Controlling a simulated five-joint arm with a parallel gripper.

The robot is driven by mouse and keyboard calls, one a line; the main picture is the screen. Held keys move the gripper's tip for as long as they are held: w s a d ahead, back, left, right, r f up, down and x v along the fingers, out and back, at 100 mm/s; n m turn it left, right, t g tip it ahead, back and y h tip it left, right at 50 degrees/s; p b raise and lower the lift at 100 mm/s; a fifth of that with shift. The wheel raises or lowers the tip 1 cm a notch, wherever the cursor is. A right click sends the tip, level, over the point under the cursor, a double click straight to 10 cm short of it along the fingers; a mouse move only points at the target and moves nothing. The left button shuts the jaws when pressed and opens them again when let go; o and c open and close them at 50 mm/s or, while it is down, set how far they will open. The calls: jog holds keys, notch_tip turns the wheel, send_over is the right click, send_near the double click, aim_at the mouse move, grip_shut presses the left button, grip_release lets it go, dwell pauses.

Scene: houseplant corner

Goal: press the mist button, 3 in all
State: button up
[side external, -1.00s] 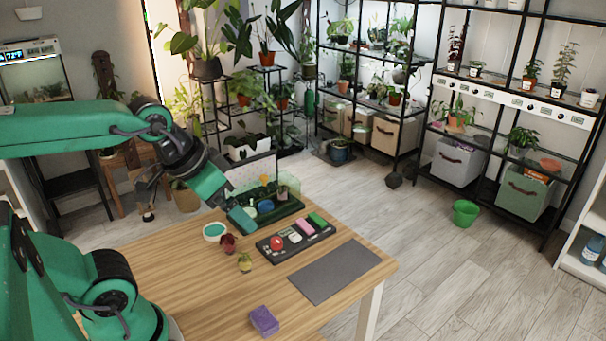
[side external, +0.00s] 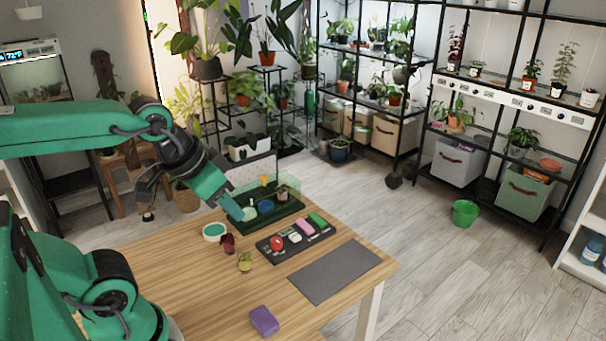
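A dark button panel (side external: 311,241) lies on the wooden table. It carries a round red button (side external: 277,243), a whitish button (side external: 295,238), a pink block-like piece (side external: 305,227) and a green one (side external: 317,219). No label is readable, so I cannot tell which is the mist button. My gripper (side external: 236,209) points down and right, at the left front of a dark green tray with a clear-walled enclosure (side external: 285,207). It appears apart from the panel, above and left of it. Its fingertips are too small to show whether they are open.
A white bowl with green contents (side external: 214,231), a dark red plant (side external: 228,243) and a small yellowish plant (side external: 245,262) stand left of the panel. A grey mat (side external: 335,271) lies at right, a purple sponge (side external: 264,321) near the front. The table's front left is clear.

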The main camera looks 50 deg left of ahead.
grip_shut()
dwell(1.2)
